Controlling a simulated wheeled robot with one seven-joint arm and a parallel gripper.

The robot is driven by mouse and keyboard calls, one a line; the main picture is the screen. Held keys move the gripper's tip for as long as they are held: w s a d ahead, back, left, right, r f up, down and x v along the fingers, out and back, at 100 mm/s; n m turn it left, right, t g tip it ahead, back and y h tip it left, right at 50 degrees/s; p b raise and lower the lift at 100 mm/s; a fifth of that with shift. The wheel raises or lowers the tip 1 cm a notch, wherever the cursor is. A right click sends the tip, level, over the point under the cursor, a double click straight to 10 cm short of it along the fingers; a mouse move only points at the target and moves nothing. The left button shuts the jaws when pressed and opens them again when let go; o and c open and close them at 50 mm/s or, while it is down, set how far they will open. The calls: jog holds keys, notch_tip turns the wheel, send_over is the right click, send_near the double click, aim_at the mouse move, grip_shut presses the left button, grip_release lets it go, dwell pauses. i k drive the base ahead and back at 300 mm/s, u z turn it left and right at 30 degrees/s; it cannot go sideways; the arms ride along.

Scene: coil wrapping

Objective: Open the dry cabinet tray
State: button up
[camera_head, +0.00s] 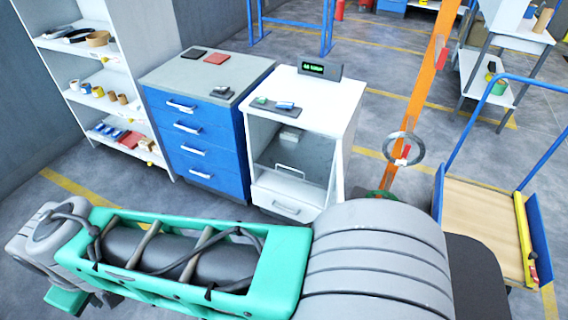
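The white dry cabinet (345,130) stands right of a blue drawer unit, with a small green-lit display (320,68) on top. Its front opening shows a grey tray-like panel (305,155) with a pale handle (290,171); I cannot tell whether this is the tray or a see-through door. A small light item (290,135) lies behind it. Below is a white drawer front with a handle (287,208), apparently shut. My teal and grey arm crosses the foreground, well in front of the cabinet and apart from it. My gripper fingers are not visible.
The blue drawer unit (200,135) and a white shelf rack (110,70) stand to the left. An orange post (410,100) with a grey ring (403,148) stands right of the cabinet. A blue-handled cart (480,215) is farther right. Some floor shows between.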

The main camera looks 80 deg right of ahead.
aim_at(310, 161)
jog(key=z, duration=0.5)
jog(key=i, duration=0.85)
jog(key=z, duration=1.1)
jog(key=i, duration=0.25)
jog(key=z, duration=0.1)
